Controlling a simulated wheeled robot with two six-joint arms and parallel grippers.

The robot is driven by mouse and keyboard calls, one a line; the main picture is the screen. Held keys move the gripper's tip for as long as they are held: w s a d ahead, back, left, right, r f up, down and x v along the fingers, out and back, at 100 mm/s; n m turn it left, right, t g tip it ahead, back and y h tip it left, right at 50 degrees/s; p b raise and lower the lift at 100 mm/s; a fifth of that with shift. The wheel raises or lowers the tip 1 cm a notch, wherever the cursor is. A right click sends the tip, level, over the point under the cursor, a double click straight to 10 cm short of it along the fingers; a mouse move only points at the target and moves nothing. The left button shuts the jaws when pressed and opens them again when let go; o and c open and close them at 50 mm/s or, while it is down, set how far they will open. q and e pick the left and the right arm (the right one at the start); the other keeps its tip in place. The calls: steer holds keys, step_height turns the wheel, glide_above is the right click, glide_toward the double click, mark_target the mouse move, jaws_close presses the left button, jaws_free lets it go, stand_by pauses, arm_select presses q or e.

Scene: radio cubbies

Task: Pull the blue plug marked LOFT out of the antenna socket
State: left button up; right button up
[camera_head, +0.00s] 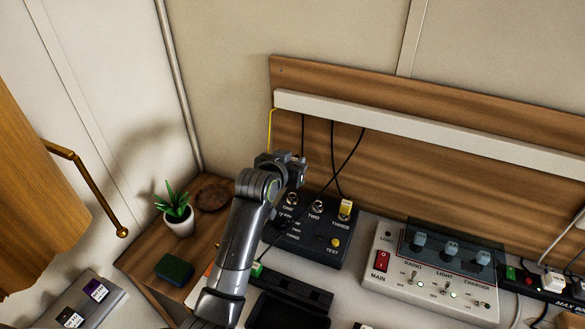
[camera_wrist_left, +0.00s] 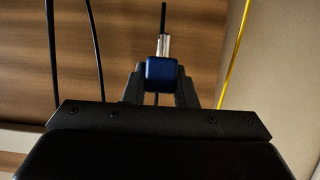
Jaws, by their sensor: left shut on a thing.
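My left gripper (camera_head: 290,160) is above the back left of the black antenna box (camera_head: 300,250), in front of the wooden back panel. In the left wrist view the gripper (camera_wrist_left: 161,90) is shut on a blue plug (camera_wrist_left: 162,73). A silver metal part and a black cable show beyond the plug. No LOFT marking is readable on it. In the head view the plug is hidden by the gripper. The box has sockets labelled ONE, TWO and THREE. A yellow plug (camera_head: 346,208) stands at THREE. My right gripper is not in view.
A grey switch panel (camera_head: 400,280) with a dark clear cover stands right of the box. A power strip (camera_head: 540,285) is at far right. A potted plant (camera_head: 176,212) and green block (camera_head: 174,269) are at left. Cables hang from the white rail (camera_head: 430,130).

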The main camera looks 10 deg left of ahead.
arm_select(q)
steer(key=shift+f+b, duration=0.5)
steer(key=shift+f, duration=0.65)
